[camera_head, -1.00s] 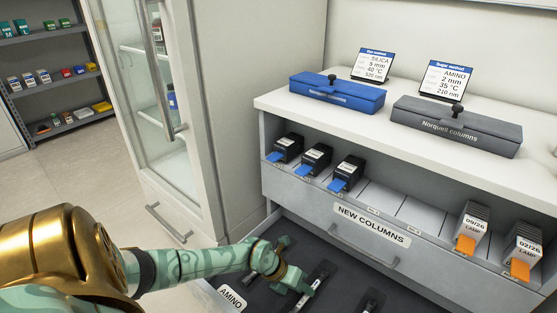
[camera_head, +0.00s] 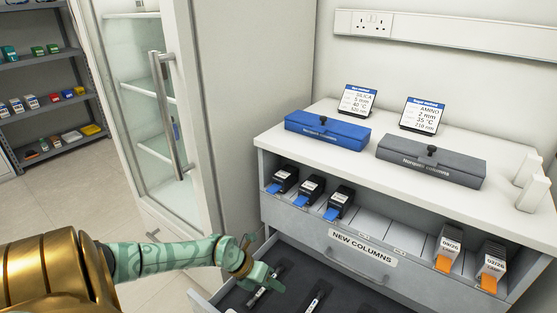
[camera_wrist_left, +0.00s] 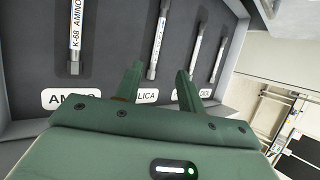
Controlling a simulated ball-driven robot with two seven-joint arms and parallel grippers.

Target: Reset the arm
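My left arm (camera_head: 165,260) reaches in from the left in the head view. Its green gripper (camera_head: 268,284) is over the left part of the open lower drawer (camera_head: 208,303). In the left wrist view, the two fingers of the left gripper (camera_wrist_left: 158,80) stand apart with nothing held between them. Slim columns lie in the dark drawer insert beyond the fingers, among them one marked K-68 AMINO (camera_wrist_left: 76,38) and one above the silica label (camera_wrist_left: 159,40). My right gripper is not in view.
The white bench (camera_head: 385,135) carries a blue box (camera_head: 328,133), a grey box (camera_head: 430,160) and two method cards. Boxes with blue or orange tabs stand in the NEW COLUMNS shelf. A glass-door cabinet (camera_head: 150,100) stands left of the bench, with clear floor before it.

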